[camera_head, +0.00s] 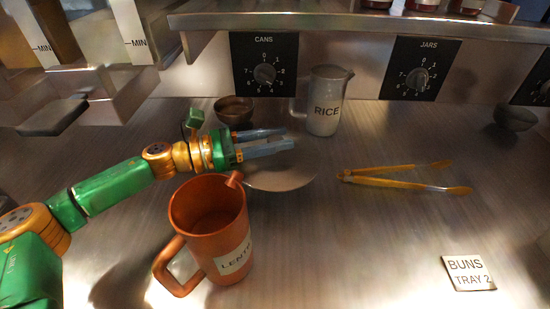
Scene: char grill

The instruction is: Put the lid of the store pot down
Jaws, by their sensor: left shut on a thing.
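My left gripper (280,142) reaches in from the left, above and behind the orange pot. Its grey fingers are shut on the lid (285,179), a flat grey-brown disc whose near part shows below the fingers. The lid is to the right of the pot's rim; I cannot tell whether it touches the counter. The orange store pot (208,235), with a handle at the left and a label starting "LENT", stands upright and open at the top. The fingers hide the lid's far part. My right gripper is not in view.
A pale jug marked RICE (326,118) and a small brown bowl (234,110) stand behind the gripper. Orange tongs (400,178) lie to the right. A card reading BUNS TRAY 2 (468,273) lies at the front right. The counter's front middle is clear.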

